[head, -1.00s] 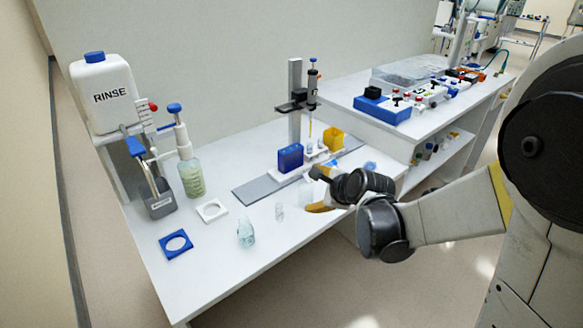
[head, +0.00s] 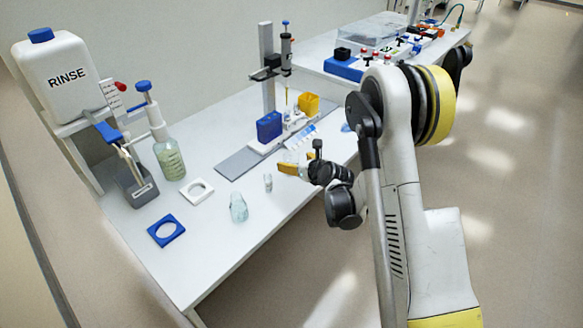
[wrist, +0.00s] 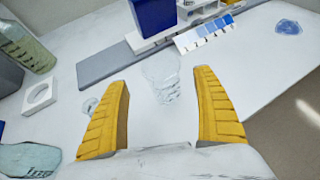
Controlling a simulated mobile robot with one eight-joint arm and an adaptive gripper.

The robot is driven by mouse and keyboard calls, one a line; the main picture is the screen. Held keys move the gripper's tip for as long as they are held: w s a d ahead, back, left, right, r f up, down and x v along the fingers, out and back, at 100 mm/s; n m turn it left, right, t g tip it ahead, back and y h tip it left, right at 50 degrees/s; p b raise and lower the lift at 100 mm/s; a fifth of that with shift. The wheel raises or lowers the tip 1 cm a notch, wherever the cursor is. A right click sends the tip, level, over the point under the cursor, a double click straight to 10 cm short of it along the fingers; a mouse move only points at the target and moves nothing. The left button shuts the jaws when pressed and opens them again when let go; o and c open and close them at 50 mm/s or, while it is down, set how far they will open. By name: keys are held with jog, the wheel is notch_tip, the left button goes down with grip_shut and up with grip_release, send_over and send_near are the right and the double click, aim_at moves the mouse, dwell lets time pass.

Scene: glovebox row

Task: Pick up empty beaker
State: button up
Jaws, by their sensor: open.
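A clear glass vessel that looks empty, seemingly a beaker (wrist: 161,88), stands on the white bench ahead of my gripper in the wrist view. In the head view it is faint and partly hidden behind the gripper. My gripper (head: 284,170) is open, low over the bench, with its yellow fingers (wrist: 162,78) spread apart. The glass appears between and just beyond the fingertips, with no visible contact. A small clear vial (head: 268,182) stands left of the gripper. A pale blue-tinted glass vessel (head: 238,208) stands farther left and nearer the front edge.
A grey rail with a blue block (head: 269,127) and a pipette stand (head: 267,70) lies behind. A colour strip card (wrist: 207,32) leans there. White (head: 197,192) and blue (head: 166,230) ring holders, a green-liquid bottle (head: 170,160) and a rinse jug (head: 66,80) are left.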

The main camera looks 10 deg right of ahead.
aim_at(290, 156)
jog(key=x, duration=0.1)
jog(key=b+x, duration=0.2)
jog(key=x, duration=0.1)
jog(key=shift+d+f, duration=0.25)
jog(key=shift+d, duration=0.05)
jog(key=shift+w+a, duration=0.1)
jog(key=shift+w, duration=0.25)
jog(key=c, duration=1.1)
